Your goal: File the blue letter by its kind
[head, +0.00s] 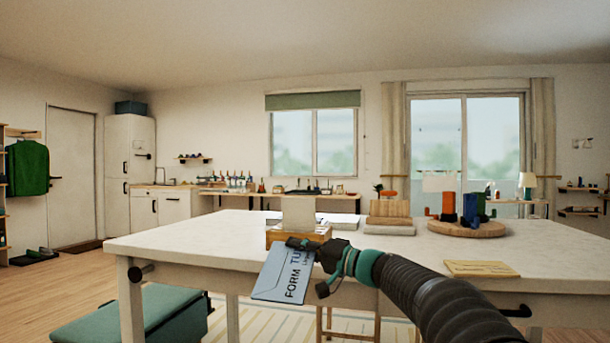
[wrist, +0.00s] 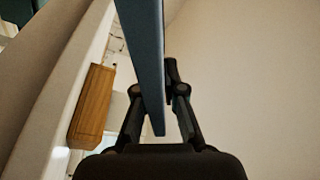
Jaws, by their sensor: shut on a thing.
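The blue letter (head: 283,276) hangs tilted in front of the near edge of the white table, with dark print beginning "FORM TU"; the rest of the print is hidden or too small. My gripper (head: 312,262) is shut on one edge of it. In the wrist view the letter (wrist: 147,50) shows edge-on between the two fingers of my gripper (wrist: 157,92). A wooden box (head: 285,238) with an upright pale panel stands on the table just behind the letter. A wooden block, likely the same box, shows left of the fingers in the wrist view (wrist: 92,108).
The white table (head: 190,235) has bare top at its left. A slanted wooden rack (head: 389,209) and a round wooden tray (head: 490,231) with orange, blue and green items stand toward the right. A flat wooden board (head: 481,268) lies near the front edge. A green-topped bench (head: 130,318) is below left.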

